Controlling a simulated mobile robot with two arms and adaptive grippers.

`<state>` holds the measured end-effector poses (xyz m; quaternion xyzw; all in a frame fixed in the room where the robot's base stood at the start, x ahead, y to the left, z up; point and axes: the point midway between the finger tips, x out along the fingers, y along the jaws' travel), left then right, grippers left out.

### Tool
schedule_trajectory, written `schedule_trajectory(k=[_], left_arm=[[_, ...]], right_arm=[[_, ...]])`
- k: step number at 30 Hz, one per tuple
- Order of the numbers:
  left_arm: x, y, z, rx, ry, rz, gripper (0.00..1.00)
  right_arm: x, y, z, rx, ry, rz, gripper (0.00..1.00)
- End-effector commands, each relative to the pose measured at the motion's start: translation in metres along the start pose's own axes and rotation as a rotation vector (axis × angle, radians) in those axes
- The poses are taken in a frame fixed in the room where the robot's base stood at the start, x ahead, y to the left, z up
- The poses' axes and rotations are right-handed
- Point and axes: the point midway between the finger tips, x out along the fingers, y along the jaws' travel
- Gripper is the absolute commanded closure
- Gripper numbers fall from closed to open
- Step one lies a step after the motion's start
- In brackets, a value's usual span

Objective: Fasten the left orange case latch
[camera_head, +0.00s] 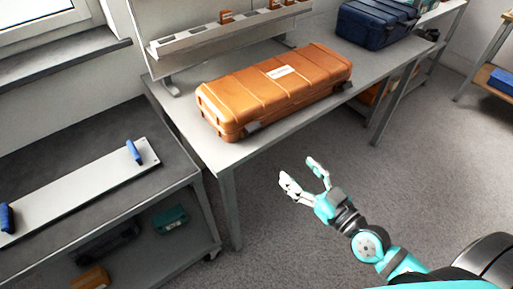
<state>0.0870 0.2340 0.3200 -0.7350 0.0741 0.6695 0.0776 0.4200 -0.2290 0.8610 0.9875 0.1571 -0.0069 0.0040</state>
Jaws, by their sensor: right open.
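The orange case (275,85) lies closed, lid up, on the grey table (230,152). A dark latch (251,128) sits low on the left part of its front side, and another dark latch (336,87) sits on the right part. It is too small to tell whether either latch is fastened. My right gripper (303,170) is open and empty, in front of the table and below the case's front edge, apart from both. My left gripper is not in view.
A dark blue case (375,25) stands at the table's far right end. A slotted grey rack (230,28) stands behind the orange case. At left, a dark cart (175,165) bears a white plate (80,188) with blue handles. The floor before the table is clear.

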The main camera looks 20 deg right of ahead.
Motion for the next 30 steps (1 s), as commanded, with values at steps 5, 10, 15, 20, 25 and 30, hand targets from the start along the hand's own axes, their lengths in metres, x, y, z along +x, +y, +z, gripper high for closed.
schedule_trajectory(k=[5,10,15,20,25,30], left_arm=[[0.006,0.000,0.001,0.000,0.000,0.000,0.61],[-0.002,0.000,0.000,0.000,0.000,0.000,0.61],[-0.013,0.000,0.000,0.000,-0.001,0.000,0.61],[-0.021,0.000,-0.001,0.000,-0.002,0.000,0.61],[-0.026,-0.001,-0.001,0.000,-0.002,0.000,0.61],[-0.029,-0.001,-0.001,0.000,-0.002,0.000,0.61]], right_arm=[[0.000,0.000,0.000,0.006,0.017,0.005,0.33],[0.022,0.001,-0.004,0.007,0.021,0.007,0.33],[0.059,0.000,-0.006,0.009,0.022,0.006,0.33],[0.094,0.000,-0.005,0.009,0.019,0.005,0.33],[0.130,0.000,-0.004,0.008,0.018,0.005,0.33],[0.156,0.000,-0.003,0.007,0.016,0.003,0.33]])
